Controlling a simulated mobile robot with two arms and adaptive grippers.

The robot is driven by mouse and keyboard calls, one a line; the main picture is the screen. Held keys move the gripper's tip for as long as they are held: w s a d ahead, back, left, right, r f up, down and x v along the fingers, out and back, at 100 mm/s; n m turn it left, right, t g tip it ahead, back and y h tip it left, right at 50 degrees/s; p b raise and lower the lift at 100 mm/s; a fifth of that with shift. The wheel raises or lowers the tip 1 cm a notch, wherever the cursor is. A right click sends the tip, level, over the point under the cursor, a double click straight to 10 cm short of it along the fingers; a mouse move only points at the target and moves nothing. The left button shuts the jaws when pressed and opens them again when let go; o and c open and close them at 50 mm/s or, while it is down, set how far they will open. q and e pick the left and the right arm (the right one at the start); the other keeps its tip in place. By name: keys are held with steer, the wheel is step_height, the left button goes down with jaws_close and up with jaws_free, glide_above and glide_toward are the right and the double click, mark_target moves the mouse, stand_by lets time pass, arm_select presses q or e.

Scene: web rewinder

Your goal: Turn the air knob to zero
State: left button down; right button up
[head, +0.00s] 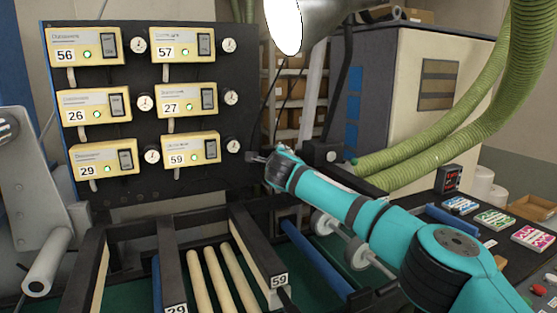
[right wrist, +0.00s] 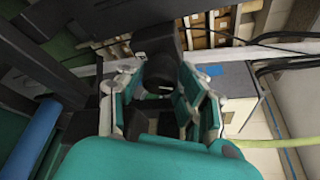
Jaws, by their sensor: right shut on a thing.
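The black air knob (right wrist: 156,66) is between the fingers of my right gripper (right wrist: 160,88) in the right wrist view. It has a short white mark on its face. My right gripper is shut on it, with a finger on each side. In the head view my right gripper (head: 268,161) is just right of the black panel's (head: 237,110) edge, at the height of its lowest boxes. The knob is largely hidden there by the gripper. I cannot read a scale around it. My left gripper is not in view.
The panel carries several yellow boxes (head: 191,149) with number labels and small dials (head: 233,146). Below are a frame with cream rollers (head: 220,275) and a blue roller (head: 312,255). A lamp (head: 290,25) hangs above. Green hoses (head: 440,145) run at the right.

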steer(key=shift+f+n+t+h, duration=0.1)
steer(key=shift+n+t+h, duration=0.45)
steer(key=shift+n, duration=0.85)
steer(key=shift+t, duration=0.25)
steer(key=o, duration=1.1)
steer(key=shift+o, duration=0.2)
steer(key=shift+s+a, duration=0.1)
steer(key=shift+s, duration=0.1)
steer(key=s+r, duration=0.1)
steer(key=s, duration=1)
steer(key=shift+s, duration=0.35)
